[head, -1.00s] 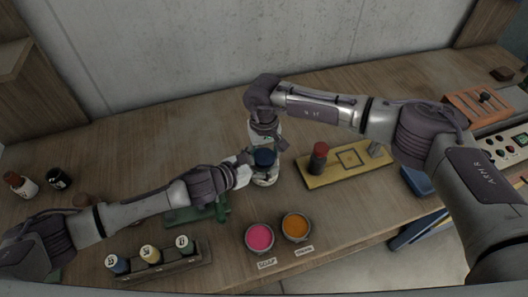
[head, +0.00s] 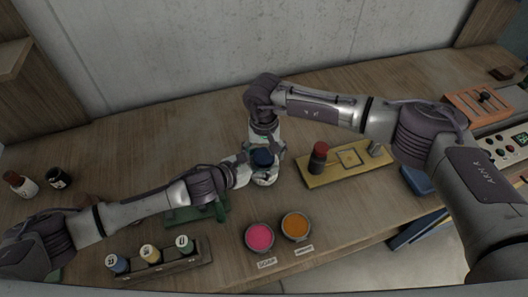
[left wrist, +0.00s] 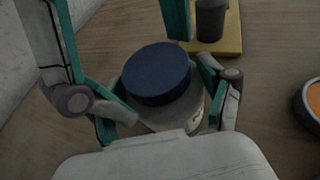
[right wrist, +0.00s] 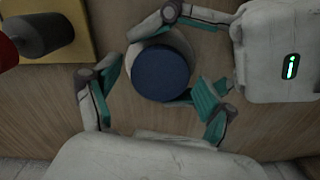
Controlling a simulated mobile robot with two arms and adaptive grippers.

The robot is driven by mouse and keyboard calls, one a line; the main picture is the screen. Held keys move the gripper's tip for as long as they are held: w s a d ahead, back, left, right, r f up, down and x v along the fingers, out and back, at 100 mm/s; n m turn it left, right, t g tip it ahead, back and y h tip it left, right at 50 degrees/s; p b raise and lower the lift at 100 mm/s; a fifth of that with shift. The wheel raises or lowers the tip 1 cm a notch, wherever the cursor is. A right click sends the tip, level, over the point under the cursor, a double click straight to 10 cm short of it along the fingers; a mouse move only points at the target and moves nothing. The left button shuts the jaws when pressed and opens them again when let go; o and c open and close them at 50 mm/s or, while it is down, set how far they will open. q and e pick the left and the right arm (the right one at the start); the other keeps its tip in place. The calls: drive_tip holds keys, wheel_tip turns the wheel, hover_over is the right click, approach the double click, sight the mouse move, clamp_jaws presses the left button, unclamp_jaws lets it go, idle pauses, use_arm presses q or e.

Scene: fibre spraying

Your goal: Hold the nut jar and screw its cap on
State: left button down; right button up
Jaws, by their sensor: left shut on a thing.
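The nut jar (head: 265,179) is pale with a round dark blue cap (head: 263,158) on its top. The cap looks level; how far it is threaded cannot be seen. In the left wrist view the cap (left wrist: 157,72) covers the jar's mouth, and the pale jar body (left wrist: 178,117) shows below. My left gripper (left wrist: 166,103) is shut on the jar body from the side. My right gripper (right wrist: 158,86) is above the jar, its teal-padded fingers apart on either side of the cap (right wrist: 160,74), with visible gaps.
A yellow board (head: 343,173) with a red-topped dark cylinder (head: 318,157) stands right of the jar. Pink (head: 259,236) and orange (head: 295,225) cups sit in front. A rack of spools (head: 152,262) and a green stand (head: 193,214) are at front left. The table behind is clear.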

drive_tip(key=shift+r, duration=0.1)
drive_tip(key=shift+r, duration=2.2)
drive_tip(key=shift+c, duration=0.2)
drive_tip(key=shift+r, duration=0.2)
drive_tip(key=shift+c, duration=0.2)
wheel_tip(320, 180, up, 3)
drive_tip(key=n, duration=0.3)
drive_tip(key=shift+f, duration=4)
